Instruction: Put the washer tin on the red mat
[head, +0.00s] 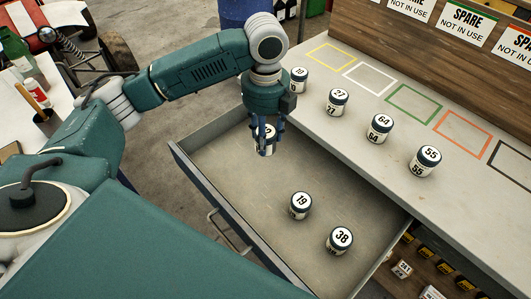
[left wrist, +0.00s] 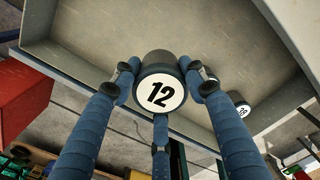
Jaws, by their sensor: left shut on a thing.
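My left gripper (head: 267,132) is shut on a small white tin with a dark lid, marked 12 (head: 265,150), over the back left part of the open drawer. The tin 12 (left wrist: 160,92) sits between the blue fingers in the left wrist view. No tin is legibly marked as washers. On the bench top are rectangular outlines, one of them orange-red (head: 437,126); a solid red mat is not seen. My right gripper is not in view.
The open drawer (head: 186,160) holds tins marked 19 (head: 301,206) and 38 (head: 339,241). Several similar tins, such as 64 (head: 379,129) and 55 (head: 425,161), stand in a row on the bench (head: 340,150). The outlines behind them are empty. Spare signs hang behind.

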